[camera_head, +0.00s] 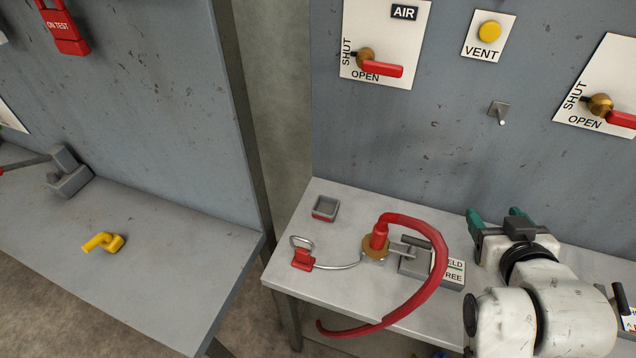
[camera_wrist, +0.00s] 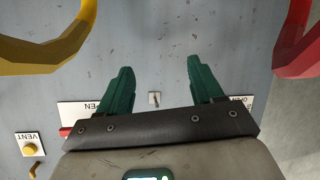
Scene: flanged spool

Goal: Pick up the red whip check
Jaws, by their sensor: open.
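The red whip check (camera_head: 303,260) lies on the right-hand bench, left of the brass coupling. It shows as a red sleeve with a wire loop on top. A thin grey cable runs from it to the brass coupling (camera_head: 375,248) at the end of a red hose (camera_head: 443,265). My gripper (camera_head: 497,216) is to the right of the whip check and well apart from it, with its green fingers toward the back panel. In the wrist view the fingers (camera_wrist: 160,68) are spread with nothing between them. I cannot make out the whip check in that view.
A grey block with a label plate (camera_head: 447,275) stands beside the coupling. A small open tray (camera_head: 325,209) sits behind the whip check. The hose arcs over the bench's front edge. A peg (camera_head: 499,112) and valve handles (camera_head: 380,69) stick out from the back panel. A gap separates the left bench (camera_head: 170,270).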

